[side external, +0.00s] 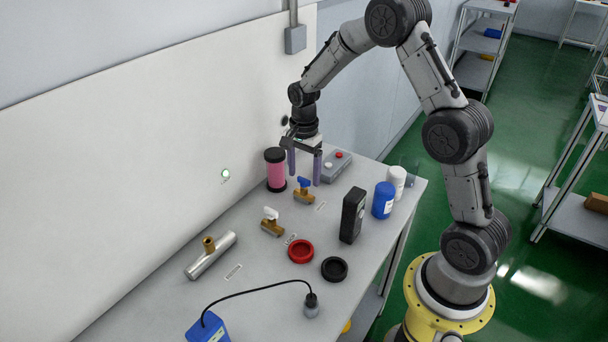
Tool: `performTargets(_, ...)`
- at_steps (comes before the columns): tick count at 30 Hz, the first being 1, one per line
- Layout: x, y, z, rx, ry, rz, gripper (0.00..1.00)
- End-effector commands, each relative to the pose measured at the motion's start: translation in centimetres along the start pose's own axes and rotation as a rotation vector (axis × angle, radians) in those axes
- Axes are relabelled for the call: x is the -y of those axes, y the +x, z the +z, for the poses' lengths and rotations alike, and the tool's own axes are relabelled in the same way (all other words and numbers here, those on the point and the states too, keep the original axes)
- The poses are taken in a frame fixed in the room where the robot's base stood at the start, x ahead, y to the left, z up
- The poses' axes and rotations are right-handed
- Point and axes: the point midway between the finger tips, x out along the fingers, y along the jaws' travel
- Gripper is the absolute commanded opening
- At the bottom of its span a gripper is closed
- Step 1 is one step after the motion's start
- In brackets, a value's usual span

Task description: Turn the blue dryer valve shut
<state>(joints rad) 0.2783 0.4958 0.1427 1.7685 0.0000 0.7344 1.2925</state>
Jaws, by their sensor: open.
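The blue-handled valve (305,190) has a brass body and sits on the table toward the back, with a small label beside it. Its blue handle (305,182) stands on top of the body; its exact turn is too small to tell. My gripper (304,180) points down at the valve, its two purple-grey fingers apart. One finger is left of the handle and one right of it in this view. The fingers appear empty; whether they touch the handle cannot be told. A similar brass valve with a white handle (271,218) stands nearer the camera.
A pink cylinder with black caps (275,170) stands close left of my gripper. A grey button box (336,165) lies close right. A black upright device (352,215), a blue jar (383,200) and red (301,252) and black (334,269) rings stand nearer. The wall is behind.

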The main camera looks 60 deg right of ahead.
Motion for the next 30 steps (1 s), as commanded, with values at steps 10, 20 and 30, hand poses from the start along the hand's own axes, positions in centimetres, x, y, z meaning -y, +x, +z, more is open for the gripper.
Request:
performTargets(10,-0.05,1.09,0.01,0.0,0.0,0.001,0.81)
performTargets(20,-0.03,1.05,0.01,0.0,0.0,0.0,0.4)
performTargets(30,-0.03,1.02,0.0,0.0,-0.002,0.0,0.0)
